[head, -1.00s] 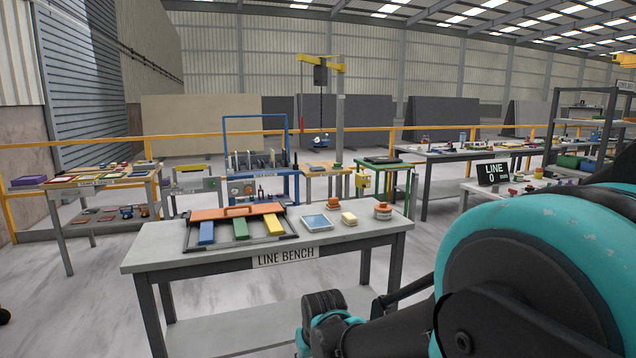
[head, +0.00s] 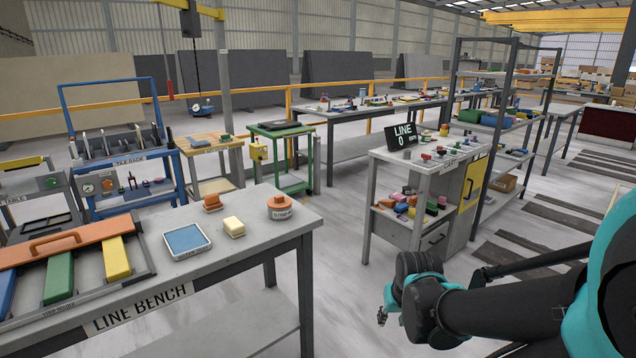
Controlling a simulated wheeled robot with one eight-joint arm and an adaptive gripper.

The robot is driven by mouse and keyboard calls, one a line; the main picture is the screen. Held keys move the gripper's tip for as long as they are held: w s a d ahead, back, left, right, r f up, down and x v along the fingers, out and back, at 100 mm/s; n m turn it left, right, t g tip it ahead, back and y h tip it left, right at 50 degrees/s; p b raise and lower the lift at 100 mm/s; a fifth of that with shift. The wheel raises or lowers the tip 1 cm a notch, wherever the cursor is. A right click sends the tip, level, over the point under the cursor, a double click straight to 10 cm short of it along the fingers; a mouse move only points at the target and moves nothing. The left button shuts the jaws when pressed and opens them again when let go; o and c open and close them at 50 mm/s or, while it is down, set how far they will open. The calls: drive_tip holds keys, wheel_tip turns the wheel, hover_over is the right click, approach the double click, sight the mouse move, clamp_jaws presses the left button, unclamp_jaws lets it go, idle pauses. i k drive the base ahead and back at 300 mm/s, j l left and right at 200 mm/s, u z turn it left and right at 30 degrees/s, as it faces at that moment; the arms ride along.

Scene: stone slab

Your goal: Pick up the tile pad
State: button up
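No object is readably marked as the tile pad. On the line bench (head: 255,215), a flat blue square pad in a white frame (head: 187,241) lies right of the rack; its small front label is unreadable. Beside it are a cream block (head: 234,227), an orange block (head: 212,202) and a round orange-topped container (head: 281,207). I cannot tell which, if any, is the tile pad. My gripper (head: 382,316) is small and partly hidden by my arm at lower right. It is off the bench's right end, apart from these objects; its opening is unclear.
A tray with blue, green and yellow bars (head: 117,258) and an orange handled bar fills the bench's left. Open floor lies between bench and cabinet.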

sight(225, 138)
drive_tip(key=i+l+z, duration=0.2)
drive_tip(key=i+z, duration=0.2)
drive_tip(key=i+l+z, duration=0.1)
drive_tip(key=i+z, duration=0.25)
drive_tip(key=i, duration=0.15)
drive_tip(key=i+z, duration=0.4)
drive_tip(key=i+u, duration=0.35)
drive_tip(key=i, duration=0.35)
drive_tip(key=i+j+u, duration=0.1)
drive_tip(key=i+u, duration=0.15)
drive_tip(key=u, duration=0.25)
drive_tip(key=i+u, duration=0.2)
drive_tip(key=u, duration=0.25)
drive_tip(key=i+l+u, duration=0.1)
drive_tip(key=i+u, duration=0.15)
drive_tip(key=u, duration=0.25)
drive_tip(key=i+j+u, duration=0.1)
drive_tip(key=i+u, duration=0.2)
drive_tip(key=i, duration=0.35)
drive_tip(key=i+u, duration=0.3)
drive_tip(key=i, duration=2.25)
